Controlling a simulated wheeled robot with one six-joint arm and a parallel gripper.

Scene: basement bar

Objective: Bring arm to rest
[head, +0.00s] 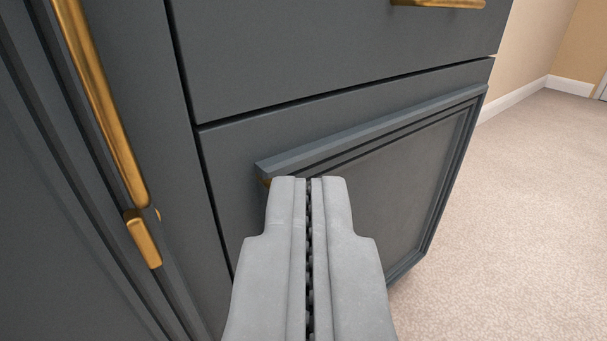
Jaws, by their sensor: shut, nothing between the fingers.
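My gripper (310,180) is in the lower middle of the head view, with its two grey fingers side by side and shut, holding nothing. Its tips overlap the left part of a dark grey framed cabinet door (400,185). I cannot tell whether the tips touch the door. Part of the door and its lower left edge are hidden behind the gripper. A small bit of brass shows just left of the fingertips.
A long brass handle (103,110) stands on the dark cabinet front at left. A plain drawer front (320,50) with a brass handle (438,3) is above the framed door. Open beige carpet (530,200) lies to the right, reaching a white baseboard (570,85).

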